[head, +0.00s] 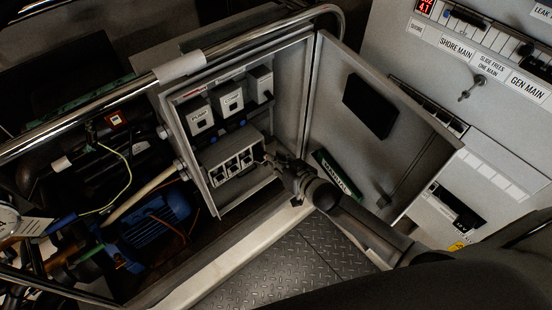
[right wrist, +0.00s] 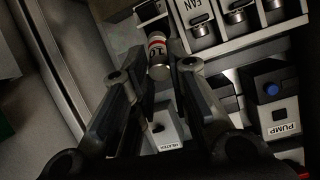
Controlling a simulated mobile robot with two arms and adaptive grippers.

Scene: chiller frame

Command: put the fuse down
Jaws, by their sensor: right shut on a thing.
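My right gripper (head: 274,165) reaches into the open grey cabinet (head: 310,80), beside the right end of the fuse block (head: 232,155). In the right wrist view the gripper (right wrist: 157,70) is shut on the fuse (right wrist: 159,70), a small metal-capped cylinder with a white label, a red band and "10". The fuse's far end is close to a dark slot of the fuse block (right wrist: 235,42); I cannot tell if it touches. In the head view the fuse is too small to make out. My left gripper is not in view.
Several switch boxes (head: 230,100) sit above the fuse block. The cabinet door (head: 385,120) stands open to the right, with a green manual (head: 336,173) at its bottom. A blue motor (head: 155,222) and pipes lie left. Diamond-plate floor (head: 270,275) is below.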

